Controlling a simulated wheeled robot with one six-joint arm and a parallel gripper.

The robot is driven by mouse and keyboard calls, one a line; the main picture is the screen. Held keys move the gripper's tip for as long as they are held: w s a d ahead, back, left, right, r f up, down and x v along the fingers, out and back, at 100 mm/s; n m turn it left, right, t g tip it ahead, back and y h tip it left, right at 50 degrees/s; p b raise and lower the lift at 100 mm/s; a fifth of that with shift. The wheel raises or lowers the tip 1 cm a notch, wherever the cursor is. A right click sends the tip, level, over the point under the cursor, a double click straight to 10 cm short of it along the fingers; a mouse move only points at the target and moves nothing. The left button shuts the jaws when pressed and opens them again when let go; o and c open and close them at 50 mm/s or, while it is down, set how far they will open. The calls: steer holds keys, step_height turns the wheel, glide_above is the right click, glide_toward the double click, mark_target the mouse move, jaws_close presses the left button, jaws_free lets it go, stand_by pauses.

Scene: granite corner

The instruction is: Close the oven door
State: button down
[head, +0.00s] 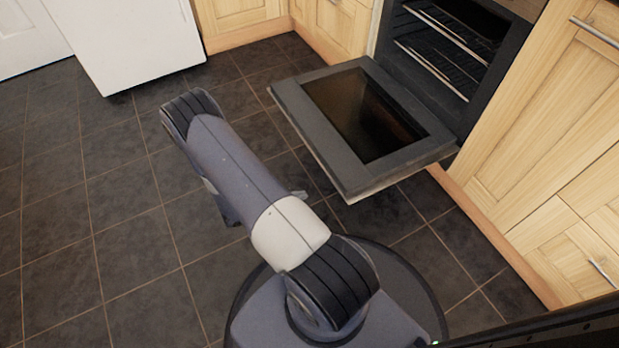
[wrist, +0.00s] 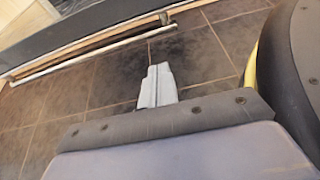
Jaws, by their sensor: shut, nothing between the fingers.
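The oven door (head: 362,115) is open and folded down, about level, in the middle of the head view. It has a dark grey frame around a dark glass pane. The oven (head: 455,45) behind it shows an open cavity with wire racks. In the wrist view, the door's edge and a pale bar along it (wrist: 95,52) cross the upper left. My gripper (wrist: 158,72) is shut and empty, below that bar in the picture and apart from it. In the head view my arm hides most of the gripper; only a small grey tip shows, left of the door's near edge.
Wooden cabinets (head: 545,120) with metal handles stand right of the oven, and more wooden units (head: 335,30) stand left of it. A white appliance (head: 125,40) is at the upper left. The dark tiled floor (head: 90,200) on the left is clear.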

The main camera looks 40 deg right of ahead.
steer(key=f+b+x, duration=0.1)
steer(key=b+x, duration=0.3)
steer(key=x, duration=0.6)
steer(key=shift+w+r, duration=0.1)
steer(key=shift+r, duration=2.3)
